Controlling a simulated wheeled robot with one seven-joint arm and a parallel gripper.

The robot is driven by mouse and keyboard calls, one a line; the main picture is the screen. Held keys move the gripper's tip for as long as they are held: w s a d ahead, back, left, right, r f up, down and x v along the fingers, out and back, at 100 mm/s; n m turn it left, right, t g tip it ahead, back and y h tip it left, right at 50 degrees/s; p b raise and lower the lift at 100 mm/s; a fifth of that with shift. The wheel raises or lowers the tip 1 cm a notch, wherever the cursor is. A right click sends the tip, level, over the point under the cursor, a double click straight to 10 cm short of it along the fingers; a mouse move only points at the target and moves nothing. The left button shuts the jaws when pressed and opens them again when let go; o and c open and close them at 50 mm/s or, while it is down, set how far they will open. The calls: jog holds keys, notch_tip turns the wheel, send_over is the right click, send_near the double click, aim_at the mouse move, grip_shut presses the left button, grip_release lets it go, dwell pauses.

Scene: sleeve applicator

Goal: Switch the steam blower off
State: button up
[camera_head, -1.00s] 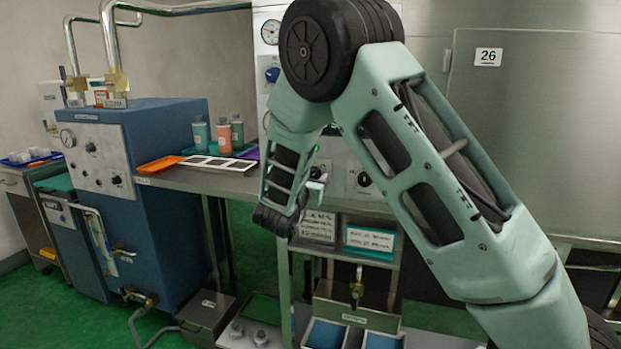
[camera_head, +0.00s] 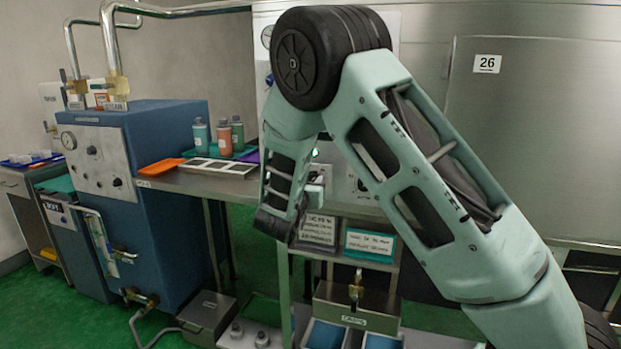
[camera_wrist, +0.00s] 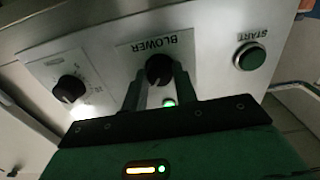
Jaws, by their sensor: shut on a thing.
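The blower knob (camera_wrist: 157,66) is a round black knob with a pale pointer mark, on a plate labelled BLOWER that appears upside down in the wrist view. My gripper (camera_wrist: 158,80) has one finger on each side of this knob and is shut on it. A small lamp (camera_wrist: 169,102) between the fingers glows green. In the head view, my arm covers much of the control panel (camera_head: 345,178), and the blower knob cannot be made out there. A green glow (camera_head: 315,153) shows beside my forearm.
In the wrist view, a second black knob (camera_wrist: 69,89) is at left and a green START button (camera_wrist: 250,57) at right. In the head view, a blue machine (camera_head: 165,190) stands left. Bottles (camera_head: 224,137) and a white tray (camera_head: 218,166) are on the counter.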

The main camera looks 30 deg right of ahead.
jog(key=n+p, duration=0.4)
jog(key=p, duration=0.1)
jog(key=shift+r, duration=0.25)
jog(key=n+p, duration=0.4)
jog(key=n, duration=0.1)
jog(key=shift+p, duration=0.3)
jog(key=n+p, duration=0.2)
jog(key=n, duration=0.1)
jog(key=shift+f+n+p, duration=0.15)
jog(key=shift+n+p, duration=0.15)
jog(key=shift+p, duration=0.05)
jog(key=shift+f+n+p, duration=0.15)
jog(key=shift+n+p, duration=0.95)
jog(key=shift+n, duration=0.9)
jog(key=o, duration=1)
jog(key=shift+a, duration=0.1)
jog(key=shift+c, duration=0.2)
jog(key=b+v, duration=0.3)
jog(key=v, duration=1.4)
